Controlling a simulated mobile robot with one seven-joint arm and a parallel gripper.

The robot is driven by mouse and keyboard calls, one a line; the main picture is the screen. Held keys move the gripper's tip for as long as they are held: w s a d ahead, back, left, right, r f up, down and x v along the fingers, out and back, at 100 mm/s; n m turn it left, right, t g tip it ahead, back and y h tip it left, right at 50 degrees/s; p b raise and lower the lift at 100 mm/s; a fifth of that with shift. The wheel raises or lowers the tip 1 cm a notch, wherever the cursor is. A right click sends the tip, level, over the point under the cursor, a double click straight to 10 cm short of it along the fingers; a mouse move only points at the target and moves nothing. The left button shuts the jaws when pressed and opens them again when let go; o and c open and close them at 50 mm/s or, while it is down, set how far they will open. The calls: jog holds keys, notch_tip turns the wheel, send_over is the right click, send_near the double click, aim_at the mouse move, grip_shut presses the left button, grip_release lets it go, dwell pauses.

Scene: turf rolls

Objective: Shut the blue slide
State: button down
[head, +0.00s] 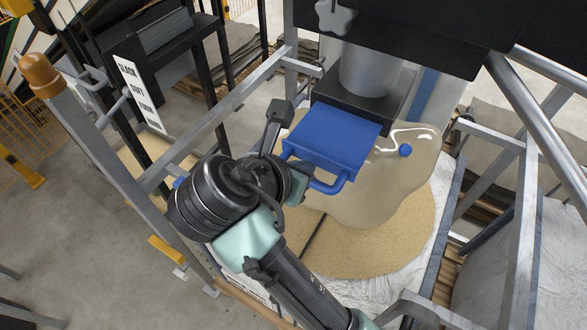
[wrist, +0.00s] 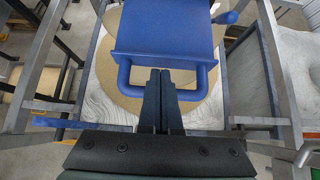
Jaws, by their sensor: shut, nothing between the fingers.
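The blue slide (head: 333,137) is a flat blue plate sticking out of a black housing under a grey pipe. Its U-shaped blue handle (head: 329,187) is on the near edge. In the wrist view the slide (wrist: 166,32) fills the top centre, with its handle (wrist: 124,78) below it. My gripper (wrist: 160,76) is shut and empty, its fingertips in front of the middle of the handle bar and covering part of it. I cannot tell whether they touch it. In the head view my wrist hides the fingers and the left part of the handle.
A black housing (head: 362,97) holds the slide. A blue knob (head: 405,150) is to its right. Below, beige sand (head: 390,240) lies in a white bag (head: 430,245), with a glossy beige layer above. Metal frame bars (head: 225,108) stand on both sides of my arm.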

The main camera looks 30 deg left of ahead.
jog(key=shift+w+f, duration=0.35)
